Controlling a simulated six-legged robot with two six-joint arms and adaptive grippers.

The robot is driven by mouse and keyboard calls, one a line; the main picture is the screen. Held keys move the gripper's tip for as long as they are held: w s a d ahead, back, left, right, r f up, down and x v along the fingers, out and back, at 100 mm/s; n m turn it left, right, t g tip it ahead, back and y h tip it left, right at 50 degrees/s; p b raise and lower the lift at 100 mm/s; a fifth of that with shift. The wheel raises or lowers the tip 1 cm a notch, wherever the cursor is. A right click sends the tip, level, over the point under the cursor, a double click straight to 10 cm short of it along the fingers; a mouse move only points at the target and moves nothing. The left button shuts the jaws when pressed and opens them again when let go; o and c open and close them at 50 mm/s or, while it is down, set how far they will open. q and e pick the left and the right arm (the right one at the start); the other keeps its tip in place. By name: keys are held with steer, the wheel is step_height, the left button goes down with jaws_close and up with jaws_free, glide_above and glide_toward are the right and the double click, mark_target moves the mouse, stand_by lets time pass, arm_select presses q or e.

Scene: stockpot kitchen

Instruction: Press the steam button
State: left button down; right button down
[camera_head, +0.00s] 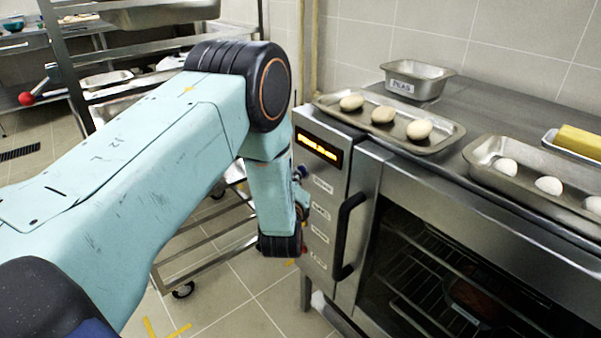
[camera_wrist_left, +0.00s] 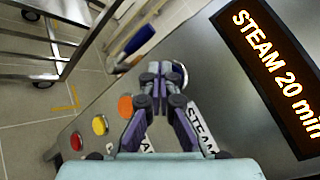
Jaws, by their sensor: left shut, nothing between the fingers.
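The oven's control panel (camera_head: 322,205) faces left beside the dark oven handle (camera_head: 348,235). Its lit display (camera_head: 318,149) reads "STEAM 20 min" in the left wrist view (camera_wrist_left: 275,70). My left gripper (camera_wrist_left: 163,68) is shut and empty, with its fingertips over the panel beside the STEAM label (camera_wrist_left: 201,128). Orange (camera_wrist_left: 125,106), yellow (camera_wrist_left: 100,124) and red (camera_wrist_left: 76,140) buttons line up to the left. My right gripper is not in view.
Trays with pale dough balls (camera_head: 383,116) (camera_head: 548,185) and a small metal pan (camera_head: 416,80) stand on the oven top. A wheeled metal rack (camera_head: 205,245) stands behind my left arm. Tiled floor (camera_head: 235,300) is open at lower left.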

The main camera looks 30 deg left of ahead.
arm_select(q)
steer(key=shift+s+a+p, duration=0.3)
steer(key=shift+s+p, duration=0.1)
steer(key=shift+s, duration=0.3)
steer(key=s+p, duration=0.1)
steer(key=s+a+p, duration=0.1)
steer(key=s, duration=0.1)
steer(key=s+a+p, duration=0.1)
steer(key=shift+s, duration=0.3)
steer(key=shift+d, duration=0.1)
stand_by(0.7)
